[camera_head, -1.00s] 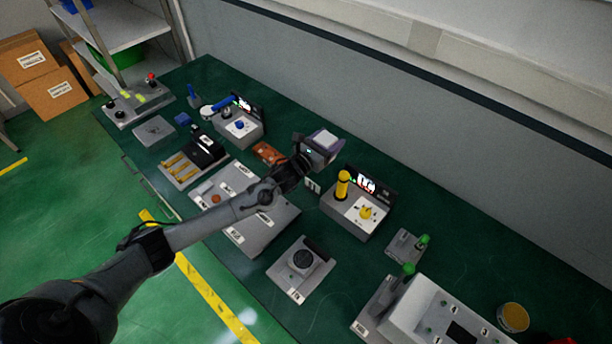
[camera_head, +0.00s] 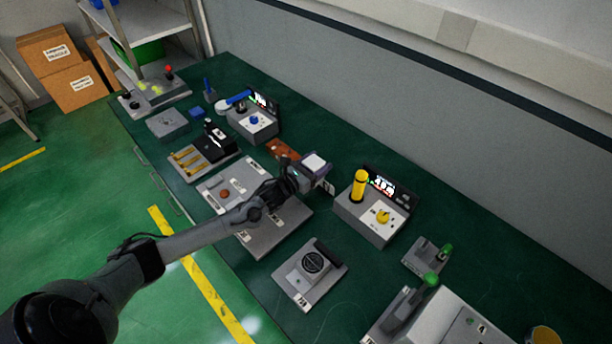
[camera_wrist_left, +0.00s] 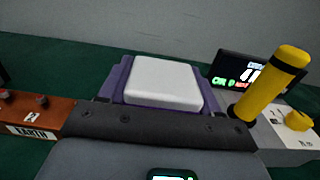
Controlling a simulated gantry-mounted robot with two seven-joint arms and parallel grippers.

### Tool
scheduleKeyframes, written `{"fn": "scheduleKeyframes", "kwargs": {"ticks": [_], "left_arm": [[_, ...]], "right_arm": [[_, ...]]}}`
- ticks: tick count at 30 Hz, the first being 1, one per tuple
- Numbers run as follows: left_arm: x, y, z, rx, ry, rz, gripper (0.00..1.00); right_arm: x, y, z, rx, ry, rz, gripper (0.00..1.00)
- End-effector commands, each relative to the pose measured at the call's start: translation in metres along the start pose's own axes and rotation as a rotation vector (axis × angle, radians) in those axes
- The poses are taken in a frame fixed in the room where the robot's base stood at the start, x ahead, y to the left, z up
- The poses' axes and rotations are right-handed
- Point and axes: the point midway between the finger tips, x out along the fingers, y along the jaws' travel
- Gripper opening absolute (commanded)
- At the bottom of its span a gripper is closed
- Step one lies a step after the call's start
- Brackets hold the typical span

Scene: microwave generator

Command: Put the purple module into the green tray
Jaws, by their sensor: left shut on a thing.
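My left gripper (camera_head: 302,172) is shut on the purple module (camera_head: 319,172), which has a white top block, and holds it above the bench, near the back right edge of a grey plate. In the left wrist view the purple module (camera_wrist_left: 120,75) shows at both sides of its white block, behind the dark gripper bar (camera_wrist_left: 155,125). The fingertips are hidden there. A green container (camera_head: 142,52) stands on the shelf unit at the far left; I cannot tell whether it is the green tray. My right gripper is not in view.
A yellow-handled station (camera_head: 368,218) stands close on the right, and a blue-handled station (camera_head: 252,125) farther back left. An orange-brown block (camera_head: 281,149) lies behind the gripper. The grey plate (camera_head: 285,222) lies below my arm. A round-topped unit (camera_head: 310,272) stands in front.

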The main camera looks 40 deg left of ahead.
Motion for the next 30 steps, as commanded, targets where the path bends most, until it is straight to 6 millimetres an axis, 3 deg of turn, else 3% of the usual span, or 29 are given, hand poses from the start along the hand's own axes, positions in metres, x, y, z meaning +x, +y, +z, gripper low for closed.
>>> {"fn": "scheduleKeyframes", "kwargs": {"ticks": [3,9,14,21,30], "left_arm": [[-0.013,0.015,-0.011,0.001,0.0,0.001,0.23],[-0.022,0.028,-0.02,0.001,-0.003,0.0,0.23],[-0.023,0.029,-0.029,-0.001,-0.002,0.001,0.23],[-0.023,0.029,-0.057,-0.002,-0.002,0.001,0.23],[-0.023,0.029,-0.061,0.0,-0.003,-0.001,0.23]], "right_arm": [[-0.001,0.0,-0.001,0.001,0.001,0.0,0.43],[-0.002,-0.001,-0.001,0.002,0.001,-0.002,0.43],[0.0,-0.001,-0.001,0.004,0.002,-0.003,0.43],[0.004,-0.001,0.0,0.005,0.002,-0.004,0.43],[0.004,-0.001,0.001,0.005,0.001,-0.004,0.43]]}}
